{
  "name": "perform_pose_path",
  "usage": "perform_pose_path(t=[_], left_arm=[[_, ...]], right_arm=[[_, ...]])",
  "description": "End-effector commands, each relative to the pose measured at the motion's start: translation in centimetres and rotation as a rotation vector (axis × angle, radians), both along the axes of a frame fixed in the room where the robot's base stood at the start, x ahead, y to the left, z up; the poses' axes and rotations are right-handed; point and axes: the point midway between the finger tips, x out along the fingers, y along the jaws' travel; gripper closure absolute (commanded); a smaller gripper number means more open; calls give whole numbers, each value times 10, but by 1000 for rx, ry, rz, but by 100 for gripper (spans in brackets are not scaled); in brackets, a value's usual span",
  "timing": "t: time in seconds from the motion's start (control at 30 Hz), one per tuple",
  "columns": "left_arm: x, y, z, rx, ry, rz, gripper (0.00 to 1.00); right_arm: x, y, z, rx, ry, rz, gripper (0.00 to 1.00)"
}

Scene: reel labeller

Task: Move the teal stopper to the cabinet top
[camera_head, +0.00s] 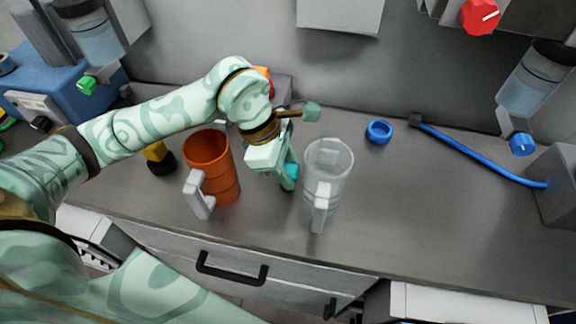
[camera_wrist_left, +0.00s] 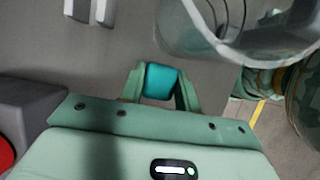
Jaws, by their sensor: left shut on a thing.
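The teal stopper (camera_wrist_left: 161,82) sits between the two fingers of my left gripper (camera_wrist_left: 160,88) in the left wrist view. In the head view the stopper (camera_head: 291,170) shows as a small teal patch at the fingertips of the left gripper (camera_head: 288,178). The gripper is shut on it, between the orange mug and the clear jug, just above or at the grey cabinet top (camera_head: 400,215). I cannot tell whether the stopper touches the surface. My right gripper is not in view.
An orange mug (camera_head: 208,152) stands left of the gripper and a clear jug (camera_head: 328,163) close to its right. A blue ring (camera_head: 379,131) and a blue hose (camera_head: 475,153) lie further right. The cabinet top is clear at the right front.

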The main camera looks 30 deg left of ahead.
Motion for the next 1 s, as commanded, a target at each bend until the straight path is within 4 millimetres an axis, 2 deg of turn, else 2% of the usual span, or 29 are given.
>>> perform_pose_path(t=[0.03,0.1,0.37,0.47,0.57,0.8,1.0], left_arm=[[0,0,-2,1,0,0,65],[0,0,-1,0,0,0,46],[0,0,-1,0,0,1,46],[0,1,5,0,-2,1,46],[-1,7,21,2,-4,2,46],[-6,29,75,3,-7,3,46],[-9,41,105,1,-4,2,46]], right_arm=[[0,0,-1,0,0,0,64],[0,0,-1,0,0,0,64],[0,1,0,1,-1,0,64],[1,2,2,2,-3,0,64],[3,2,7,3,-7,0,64],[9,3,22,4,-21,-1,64],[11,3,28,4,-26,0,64]])
